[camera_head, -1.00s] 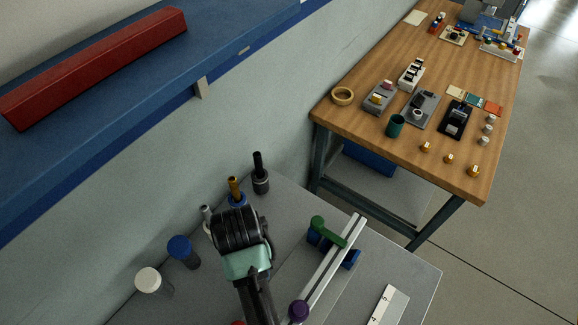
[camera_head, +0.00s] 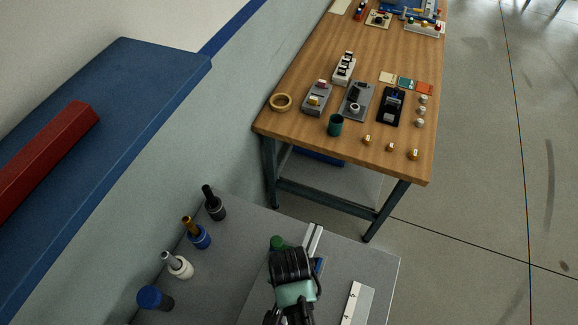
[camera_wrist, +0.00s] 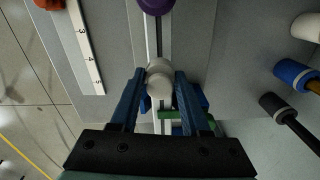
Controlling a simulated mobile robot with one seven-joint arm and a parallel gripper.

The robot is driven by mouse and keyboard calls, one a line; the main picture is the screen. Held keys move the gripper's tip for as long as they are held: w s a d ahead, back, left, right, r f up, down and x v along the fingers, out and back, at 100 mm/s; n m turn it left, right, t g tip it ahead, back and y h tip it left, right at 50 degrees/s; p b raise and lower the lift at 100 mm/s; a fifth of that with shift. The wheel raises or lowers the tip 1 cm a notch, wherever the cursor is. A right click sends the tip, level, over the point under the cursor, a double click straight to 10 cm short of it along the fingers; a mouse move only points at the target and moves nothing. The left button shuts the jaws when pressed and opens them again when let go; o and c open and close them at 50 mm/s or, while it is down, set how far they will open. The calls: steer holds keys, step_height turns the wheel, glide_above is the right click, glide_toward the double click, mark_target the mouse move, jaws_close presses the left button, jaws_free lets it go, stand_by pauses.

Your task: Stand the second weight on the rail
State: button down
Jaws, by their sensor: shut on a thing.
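The rail (camera_wrist: 151,45) is a narrow pale metal strip with a dark slot, on the grey bench. Its far end (camera_head: 315,238) shows in the head view. My gripper (camera_wrist: 160,74) has its two blue fingers shut on a whitish round weight (camera_wrist: 160,86), over the line of the rail. I cannot tell whether the weight touches the rail. A purple round piece (camera_wrist: 156,4) is on the rail's line, ahead of the fingers. A green piece (camera_wrist: 172,114) lies across the rail below the weight. In the head view my wrist hides the fingers and the weight.
A numbered white scale (camera_head: 356,302) lies right of the rail. Tools in a black holder (camera_head: 216,209), a blue holder (camera_head: 200,238) and a white holder (camera_head: 181,268) stand left, with a blue-topped cylinder (camera_head: 154,298). A wooden table (camera_head: 350,165) stands beyond.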

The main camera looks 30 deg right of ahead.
steer(key=shift+f, duration=1.4)
steer(key=shift+f, duration=0.1)
steer(key=shift+c, duration=1.9)
jaws_free()
step_height(320, 180, up, 12)
steer(key=shift+r+b, duration=0.15)
steer(key=shift+b, duration=0.15)
